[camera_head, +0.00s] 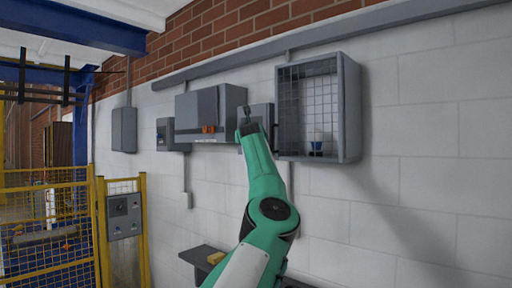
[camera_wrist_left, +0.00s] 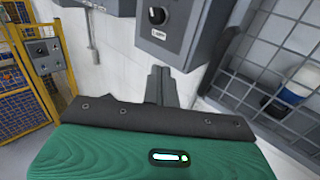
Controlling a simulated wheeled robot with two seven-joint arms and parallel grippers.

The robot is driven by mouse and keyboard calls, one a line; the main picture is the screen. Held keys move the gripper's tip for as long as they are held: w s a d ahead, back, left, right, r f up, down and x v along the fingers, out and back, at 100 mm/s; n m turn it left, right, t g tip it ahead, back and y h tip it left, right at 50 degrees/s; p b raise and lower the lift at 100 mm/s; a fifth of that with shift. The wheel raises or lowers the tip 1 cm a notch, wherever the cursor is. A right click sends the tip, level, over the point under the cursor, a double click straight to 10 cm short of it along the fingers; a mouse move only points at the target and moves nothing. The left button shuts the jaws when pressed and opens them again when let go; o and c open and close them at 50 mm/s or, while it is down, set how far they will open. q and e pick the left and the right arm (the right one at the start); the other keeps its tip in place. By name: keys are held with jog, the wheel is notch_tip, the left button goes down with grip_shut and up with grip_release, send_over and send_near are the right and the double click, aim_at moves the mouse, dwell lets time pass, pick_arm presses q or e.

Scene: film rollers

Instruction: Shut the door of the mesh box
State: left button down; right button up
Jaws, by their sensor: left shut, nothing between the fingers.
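The grey mesh box (camera_head: 349,110) hangs on the white block wall at the right of the head view, with a wire grid across it. A small blue and white container (camera_head: 316,141) stands low inside. I cannot tell clearly which part is the door or how far it stands open. In the left wrist view the mesh (camera_wrist_left: 245,92) fills the right side, with the blue and white container (camera_wrist_left: 293,92) by it. My left gripper (camera_head: 246,116) is shut and empty, left of the mesh box and apart from it. Its fingers (camera_wrist_left: 160,86) show together in the wrist view. My right gripper is out of view.
A grey control box with a black knob (camera_wrist_left: 158,16) is close ahead of my left gripper. More grey wall boxes (camera_head: 197,108) hang to the left. A yellow mesh fence (camera_head: 48,225) stands at far left. A dark shelf (camera_head: 196,256) is below.

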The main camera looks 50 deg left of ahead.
pick_arm(q)
jog(key=s+b, duration=0.4)
jog(key=s, duration=0.2)
jog(key=shift+s, duration=0.3)
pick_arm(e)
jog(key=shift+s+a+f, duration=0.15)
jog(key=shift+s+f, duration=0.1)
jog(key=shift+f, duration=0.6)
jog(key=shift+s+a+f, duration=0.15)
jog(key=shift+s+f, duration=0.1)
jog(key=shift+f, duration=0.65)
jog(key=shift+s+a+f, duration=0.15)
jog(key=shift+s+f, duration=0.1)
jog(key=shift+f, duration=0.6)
